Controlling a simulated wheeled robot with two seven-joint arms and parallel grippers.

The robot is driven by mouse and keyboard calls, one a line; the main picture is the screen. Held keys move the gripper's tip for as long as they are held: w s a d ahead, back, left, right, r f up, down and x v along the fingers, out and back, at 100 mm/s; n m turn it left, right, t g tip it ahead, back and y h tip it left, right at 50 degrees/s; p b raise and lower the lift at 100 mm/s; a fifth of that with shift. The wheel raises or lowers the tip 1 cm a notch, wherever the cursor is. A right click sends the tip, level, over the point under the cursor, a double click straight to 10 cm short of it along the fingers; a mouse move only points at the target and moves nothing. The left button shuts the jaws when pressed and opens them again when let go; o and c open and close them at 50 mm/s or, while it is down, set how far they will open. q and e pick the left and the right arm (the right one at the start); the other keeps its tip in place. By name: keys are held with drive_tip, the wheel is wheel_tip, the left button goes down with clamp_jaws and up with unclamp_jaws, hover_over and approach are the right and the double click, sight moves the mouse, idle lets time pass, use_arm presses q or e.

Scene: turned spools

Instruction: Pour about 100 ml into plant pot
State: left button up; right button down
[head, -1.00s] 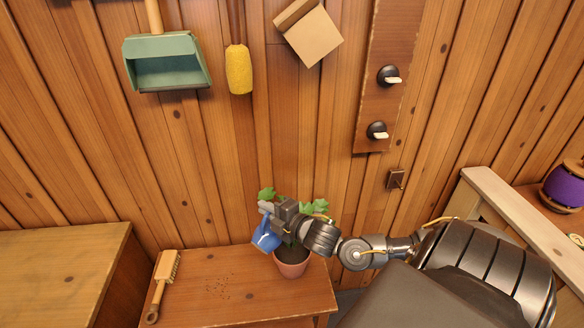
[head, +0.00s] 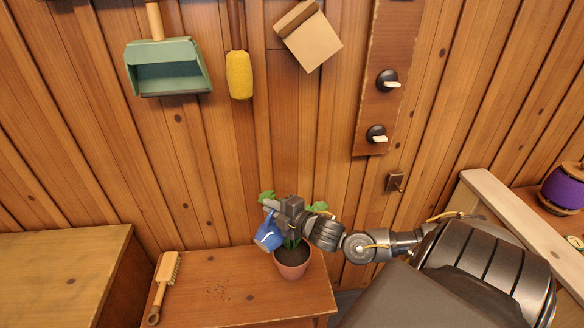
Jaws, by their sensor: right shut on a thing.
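A terracotta plant pot (head: 293,268) with dark soil and a green leafy plant (head: 267,197) stands on the wooden bench near the wall. My right gripper (head: 277,211) reaches in from the right, above the pot, and hides part of the plant. It is shut on a blue vessel (head: 268,236), which looks like a small watering can or jug. The vessel is tilted and sits at the pot's upper left. Its handle is mostly hidden by the gripper, and no stream of water can be made out. My left gripper is not in view.
A wooden brush (head: 165,286) lies at the bench's left, with dark crumbs (head: 217,288) on the bench (head: 250,300). A green dustpan (head: 168,68) and yellow duster (head: 239,74) hang on the wall. A purple spool (head: 563,188) stands far right.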

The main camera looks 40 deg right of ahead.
sight(260, 232)
drive_tip(key=shift+d+r+p, duration=0.25)
drive_tip(key=shift+d+p, duration=0.05)
drive_tip(key=shift+d, duration=0.25)
drive_tip(key=a+f+b, duration=0.1)
drive_tip(key=a+b, duration=0.1)
drive_tip(key=shift+s+a+f+n+b, duration=0.15)
drive_tip(key=shift+a+f+n+b, duration=0.15)
drive_tip(key=shift+a+f+b, duration=0.1)
drive_tip(key=shift+s+a+f+n+h, duration=0.1)
drive_tip(key=shift+a+n+h, duration=0.2)
drive_tip(key=shift+a+n, duration=0.35)
drive_tip(key=shift+a+f+n, duration=0.2)
drive_tip(key=shift+a+n, duration=0.2)
drive_tip(key=shift+n, duration=0.05)
drive_tip(key=shift+s+a+f+h, duration=0.1)
drive_tip(key=shift+a+f+h, duration=0.05)
drive_tip(key=shift+f+h, duration=0.15)
drive_tip(key=shift+a+f+n, duration=0.55)
drive_tip(key=shift+f+n, duration=0.05)
drive_tip(key=shift+n, duration=0.3)
drive_tip(key=shift+f, duration=0.15)
drive_tip(key=shift+a, duration=0.1)
